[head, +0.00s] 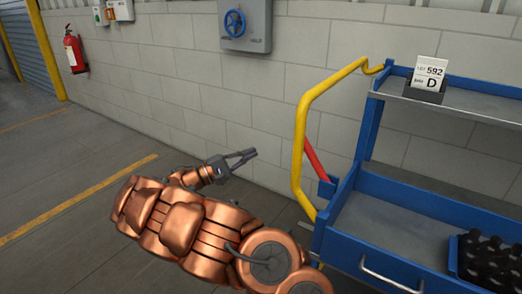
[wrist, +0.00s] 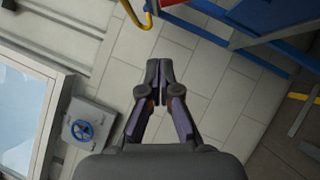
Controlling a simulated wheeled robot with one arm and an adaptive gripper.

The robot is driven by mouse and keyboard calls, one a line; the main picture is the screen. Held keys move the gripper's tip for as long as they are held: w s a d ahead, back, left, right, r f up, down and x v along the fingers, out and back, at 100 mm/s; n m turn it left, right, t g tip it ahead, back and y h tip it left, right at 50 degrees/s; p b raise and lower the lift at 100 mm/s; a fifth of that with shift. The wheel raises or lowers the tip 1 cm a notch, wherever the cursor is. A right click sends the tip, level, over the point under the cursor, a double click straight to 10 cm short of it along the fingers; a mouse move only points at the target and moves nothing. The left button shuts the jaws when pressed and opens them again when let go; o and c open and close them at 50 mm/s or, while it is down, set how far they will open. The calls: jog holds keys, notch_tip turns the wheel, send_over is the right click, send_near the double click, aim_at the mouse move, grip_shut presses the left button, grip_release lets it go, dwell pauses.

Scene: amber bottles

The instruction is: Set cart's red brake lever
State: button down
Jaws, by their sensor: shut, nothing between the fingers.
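The red brake lever (head: 316,159) is a slanted bar at the left end of the blue cart (head: 362,140), low behind the yellow handle rail. It leans up to the left from a blue bracket (head: 326,187). My gripper (head: 250,154) is shut and empty, to the left of the lever and apart from it. In the wrist view my gripper (wrist: 159,66) has its fingertips together. The yellow handle (head: 299,125) stands between my gripper and the lever in the picture; it also shows at the top of the wrist view (wrist: 134,14). The lever is hard to make out in the wrist view.
The cart's lower tray holds a dark crate of bottles (head: 490,262); its top shelf carries a label card (head: 430,73). A grey wall box with a blue handwheel (head: 235,22) and a fire extinguisher (head: 75,52) are on the wall. The floor at left is clear.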

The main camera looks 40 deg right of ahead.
jog(key=s+d+r+b, duration=0.1)
jog(key=s+d+r, duration=0.2)
jog(key=d, duration=0.7)
jog(key=shift+s+r+b, duration=0.4)
jog(key=shift+s, duration=0.8)
jog(key=s+d+r+m+y+b, duration=0.1)
jog(key=s+d+r+m+y, duration=0.1)
jog(key=s+r+m, duration=0.3)
jog(key=shift+s+y, duration=0.7)
jog(key=shift+s, duration=0.35)
